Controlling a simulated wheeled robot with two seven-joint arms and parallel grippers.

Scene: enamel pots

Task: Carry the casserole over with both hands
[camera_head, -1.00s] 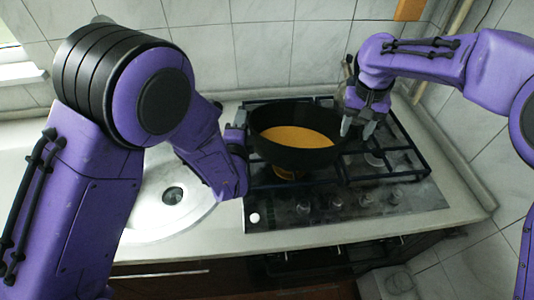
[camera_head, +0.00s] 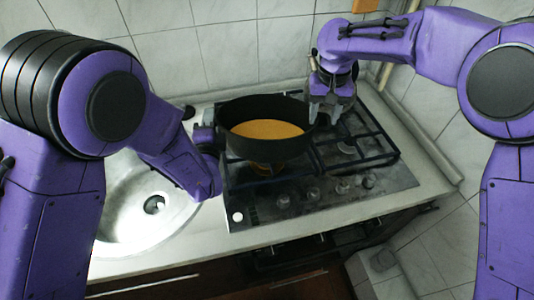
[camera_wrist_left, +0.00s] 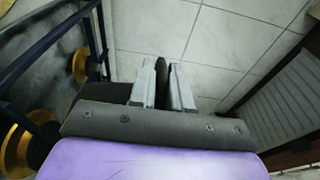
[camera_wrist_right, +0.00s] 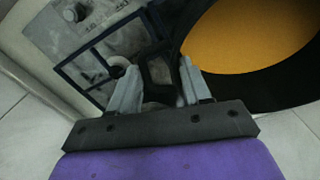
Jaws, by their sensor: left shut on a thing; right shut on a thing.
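The casserole (camera_head: 240,148) is a black round pot with an orange inside. It appears level over the left part of the hob; I cannot tell whether it touches the grate. My left gripper (camera_head: 212,140) is at its left side, mostly hidden by my forearm. In the left wrist view its fingers (camera_wrist_left: 163,85) are shut on a thin dark handle (camera_wrist_left: 162,68). My right gripper (camera_head: 325,112) comes down at the pot's right side. In the right wrist view its fingers (camera_wrist_right: 157,88) are shut on the dark looped handle (camera_wrist_right: 159,72), beside the orange inside.
The black gas hob (camera_head: 385,185) has grates on its right part and knobs along the front. A round steel sink (camera_head: 125,225) lies to the left. The tiled wall (camera_head: 225,50) stands close behind. A pale counter strip runs along the front and right.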

